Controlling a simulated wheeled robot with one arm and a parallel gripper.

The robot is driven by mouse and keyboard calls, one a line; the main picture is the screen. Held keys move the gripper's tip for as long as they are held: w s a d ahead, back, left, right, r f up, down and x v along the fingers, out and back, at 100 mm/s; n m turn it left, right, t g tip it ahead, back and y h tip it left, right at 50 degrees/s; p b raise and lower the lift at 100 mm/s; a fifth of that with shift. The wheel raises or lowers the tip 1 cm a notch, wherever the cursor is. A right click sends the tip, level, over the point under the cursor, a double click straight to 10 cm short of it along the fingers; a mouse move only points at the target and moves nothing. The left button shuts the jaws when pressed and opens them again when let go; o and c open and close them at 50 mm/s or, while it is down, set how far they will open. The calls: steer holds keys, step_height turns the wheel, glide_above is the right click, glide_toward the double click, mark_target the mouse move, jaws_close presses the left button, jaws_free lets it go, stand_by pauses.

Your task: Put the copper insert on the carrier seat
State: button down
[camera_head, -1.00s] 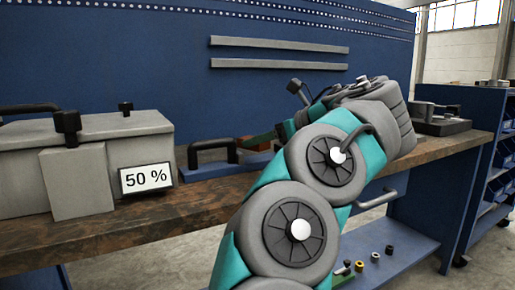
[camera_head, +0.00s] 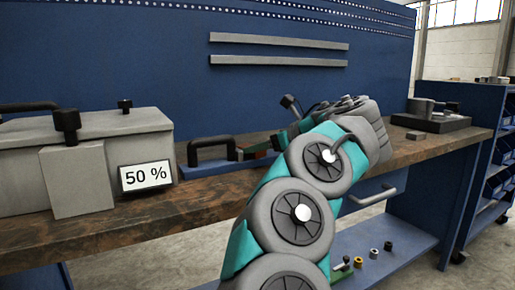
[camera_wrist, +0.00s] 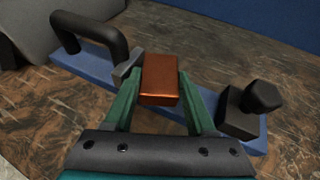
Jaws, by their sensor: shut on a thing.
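The copper insert (camera_wrist: 160,80) is a reddish block between the green fingers of my gripper (camera_wrist: 158,97) in the wrist view. My gripper is shut on it. The insert is over the middle of the blue carrier (camera_wrist: 84,58), which has a black handle (camera_wrist: 90,30) at one end and a dark knob (camera_wrist: 262,96) at the other. The insert and fingers hide the carrier's middle, so I cannot tell whether the insert touches the seat. In the head view the carrier (camera_head: 205,178) lies on the bench and my gripper (camera_head: 262,148) is low at its right part, mostly hidden by my arm.
A grey case (camera_head: 85,150) with a "50 %" sign (camera_head: 146,176) stands left of the carrier on the wooden bench (camera_head: 130,218). A dark tray (camera_head: 435,122) and a small brown block (camera_head: 414,136) are on the bench at right. A blue panel (camera_head: 150,60) rises behind.

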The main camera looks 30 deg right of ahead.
steer(key=shift+r, duration=0.1)
steer(key=shift+f, duration=0.25)
steer(key=c, duration=0.5)
jaws_free()
steer(key=shift+r, duration=0.1)
steer(key=shift+r, duration=0.3)
steer(key=v, duration=1.2)
steer(key=shift+s+f, duration=0.1)
steer(key=shift+f, duration=0.15)
